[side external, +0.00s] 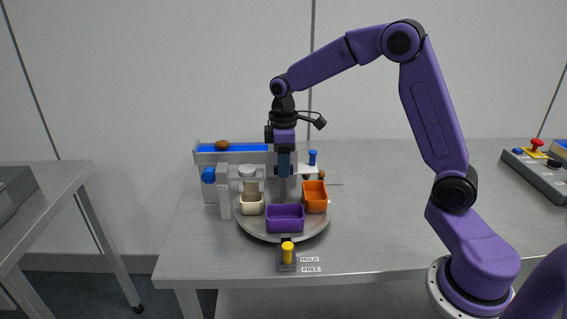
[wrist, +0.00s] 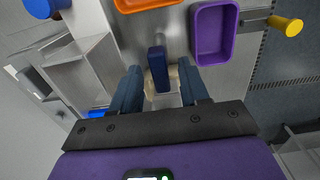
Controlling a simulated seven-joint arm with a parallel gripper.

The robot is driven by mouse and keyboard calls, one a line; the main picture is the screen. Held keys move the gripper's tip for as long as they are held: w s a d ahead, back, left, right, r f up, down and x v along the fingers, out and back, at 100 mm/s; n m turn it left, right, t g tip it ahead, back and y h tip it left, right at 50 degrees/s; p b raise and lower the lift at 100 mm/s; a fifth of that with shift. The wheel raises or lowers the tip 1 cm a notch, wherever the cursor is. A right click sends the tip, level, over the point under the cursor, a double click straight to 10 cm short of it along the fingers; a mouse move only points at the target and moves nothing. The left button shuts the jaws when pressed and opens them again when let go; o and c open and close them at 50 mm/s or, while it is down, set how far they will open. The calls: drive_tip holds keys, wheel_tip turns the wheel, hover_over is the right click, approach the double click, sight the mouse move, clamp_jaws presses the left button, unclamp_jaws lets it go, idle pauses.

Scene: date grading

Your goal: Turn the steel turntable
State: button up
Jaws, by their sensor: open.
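The steel turntable (side external: 322,226) is a round grey disc on the table. It carries a cream bin (side external: 251,209), a purple bin (side external: 285,225) and an orange bin (side external: 315,204). My gripper (side external: 284,174) points down above the disc's middle, behind the purple bin. In the wrist view my gripper (wrist: 160,80) is open, with a dark blue upright post (wrist: 157,66) between its fingers and narrow gaps on both sides. The purple bin (wrist: 214,32) and part of the orange bin (wrist: 143,4) also show there. The post's foot is hard to see.
A yellow-knobbed lever (side external: 287,252) stands at the front by HOLD and FREE labels (side external: 311,264). A grey chute with a blue belt (side external: 240,148) carries a brown date (side external: 222,145). A button box (side external: 542,170) sits far right. The table's right middle is clear.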

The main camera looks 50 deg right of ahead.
drive_tip(key=shift+f, duration=0.1)
clamp_jaws()
drive_tip(key=shift+n, duration=9)
